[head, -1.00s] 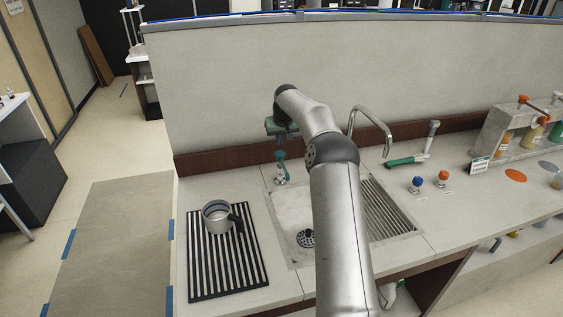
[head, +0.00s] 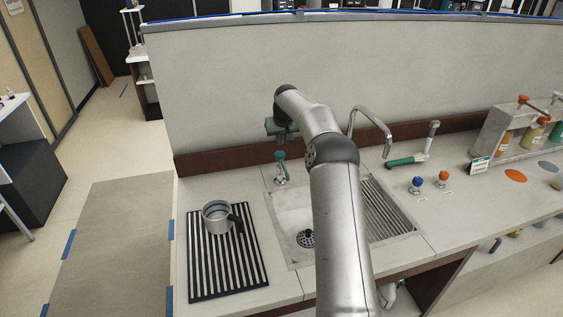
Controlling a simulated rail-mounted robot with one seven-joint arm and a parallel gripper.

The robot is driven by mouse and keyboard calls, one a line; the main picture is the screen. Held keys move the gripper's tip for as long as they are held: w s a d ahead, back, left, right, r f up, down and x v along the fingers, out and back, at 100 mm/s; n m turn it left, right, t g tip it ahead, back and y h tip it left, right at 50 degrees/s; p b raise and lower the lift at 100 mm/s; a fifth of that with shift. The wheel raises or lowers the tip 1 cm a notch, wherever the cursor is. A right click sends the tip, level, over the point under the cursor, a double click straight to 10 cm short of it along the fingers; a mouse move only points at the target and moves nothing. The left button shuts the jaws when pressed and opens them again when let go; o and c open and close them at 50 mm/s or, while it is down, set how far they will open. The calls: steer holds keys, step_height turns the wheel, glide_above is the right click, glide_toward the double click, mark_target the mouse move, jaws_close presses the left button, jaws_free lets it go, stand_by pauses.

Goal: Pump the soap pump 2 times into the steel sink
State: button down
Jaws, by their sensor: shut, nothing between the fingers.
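The soap pump (head: 282,171), with a teal head, stands upright at the back left edge of the steel sink (head: 287,208). My gripper (head: 283,141) is shut and empty, pointing down just above the pump's head. At this size I cannot tell whether the fingertips touch the head. The sink has a dark round drain (head: 306,238). My arm crosses in front of the sink and hides its right part.
A steel cup (head: 216,216) stands on a black striped mat (head: 228,268) left of the sink. A curved tap (head: 386,138) rises behind it. A ribbed drain panel (head: 388,209), a green-handled tool (head: 406,160) and blue and orange knobs (head: 430,181) are to the right.

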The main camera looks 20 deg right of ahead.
mark_target(280, 153)
steer(key=shift+f, duration=0.2)
stand_by(0.5)
steer(key=shift+f+b, duration=1.6)
steer(key=shift+f, duration=0.9)
steer(key=shift+r, duration=0.15)
steer(key=shift+r+p, duration=2)
steer(key=shift+r, duration=0.6)
steer(key=shift+f, duration=0.3)
